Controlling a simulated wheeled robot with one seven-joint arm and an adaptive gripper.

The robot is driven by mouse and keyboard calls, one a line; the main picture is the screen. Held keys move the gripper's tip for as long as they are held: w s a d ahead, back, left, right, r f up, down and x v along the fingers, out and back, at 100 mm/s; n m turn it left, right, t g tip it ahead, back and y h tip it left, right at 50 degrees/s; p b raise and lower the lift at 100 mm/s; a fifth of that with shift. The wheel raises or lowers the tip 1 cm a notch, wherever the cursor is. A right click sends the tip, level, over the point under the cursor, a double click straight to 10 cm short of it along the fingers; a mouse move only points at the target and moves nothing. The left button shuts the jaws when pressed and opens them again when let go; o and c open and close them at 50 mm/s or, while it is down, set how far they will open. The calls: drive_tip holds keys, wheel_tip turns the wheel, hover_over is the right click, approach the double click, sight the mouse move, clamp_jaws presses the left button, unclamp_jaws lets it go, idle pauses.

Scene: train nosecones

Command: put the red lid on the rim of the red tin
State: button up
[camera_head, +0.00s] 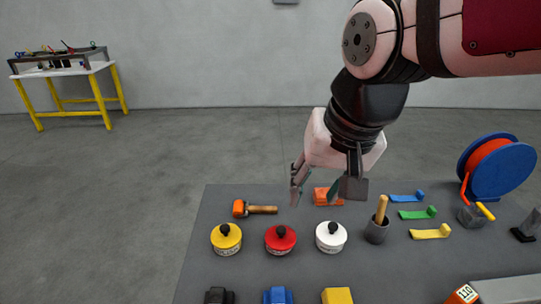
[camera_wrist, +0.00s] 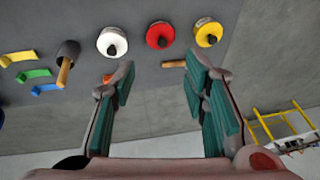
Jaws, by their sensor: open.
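A round red lid (camera_head: 281,237) with a black knob shows at the front middle of the grey table. It sits on top of the red tin (camera_head: 281,250), whose side shows as a pale lettered band below it. I cannot tell whether the lid is fully seated on the rim. In the wrist view the red lid (camera_wrist: 159,35) is seen near the top, beyond the fingers. My gripper (camera_head: 324,190) is open and empty, above and behind the row of tins, apart from them. Its spread fingers show in the wrist view (camera_wrist: 163,70).
A yellow-lidded tin (camera_head: 226,237) stands left of the red one, a white-lidded tin (camera_head: 331,236) right. Behind are a hammer (camera_head: 256,209) and an orange block (camera_head: 327,196). A grey cup (camera_head: 377,230) with a wooden handle, coloured strips and a blue reel (camera_head: 498,168) stand right.

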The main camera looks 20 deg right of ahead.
drive_tip(key=s+n, duration=0.2)
drive_tip(key=s, duration=0.1)
drive_tip(key=s+r+n+t, duration=0.1)
drive_tip(key=s+n, duration=0.1)
drive_tip(key=shift+d, duration=0.1)
idle(1.2)
